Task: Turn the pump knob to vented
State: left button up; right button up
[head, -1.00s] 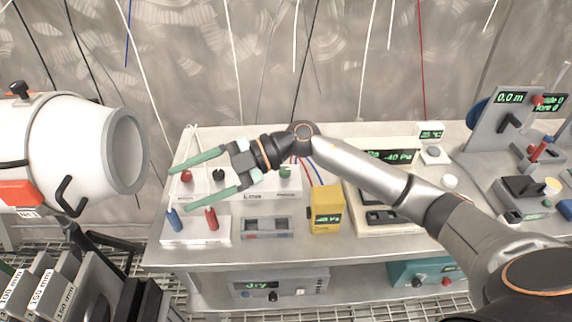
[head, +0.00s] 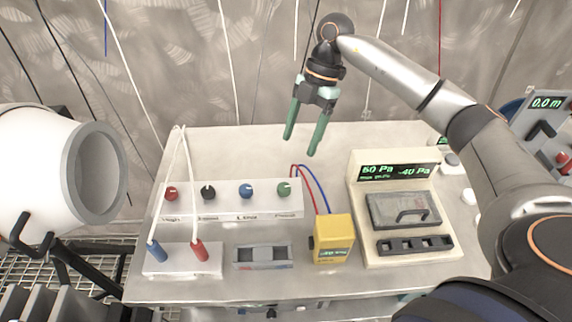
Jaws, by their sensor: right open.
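A white panel (head: 230,207) on the table carries a row of knobs: red (head: 172,194), black (head: 208,192), blue (head: 246,190) and green (head: 284,189). The small labels below them are blurred, so I cannot tell which is the pump knob or read its setting. My right gripper (head: 300,146) is open and empty, with green fingers pointing down, above the back part of the table. It is behind and slightly right of the green knob, apart from it. My left gripper is not in view.
A yellow box (head: 333,239) with red and blue leads and a cream meter (head: 406,210) reading 60 Pa and -40 Pa stand to the right. A block with blue and red plugs (head: 183,262) and a grey device (head: 263,257) are in front. A white cylinder (head: 85,180) is at left.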

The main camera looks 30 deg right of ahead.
aim_at(284, 187)
jog(key=x, duration=1.2)
jog(key=shift+a+f+p, duration=0.1)
jog(key=shift+f+p, duration=0.1)
jog(key=shift+p, duration=0.1)
jog(key=shift+c, duration=0.4)
grip_shut()
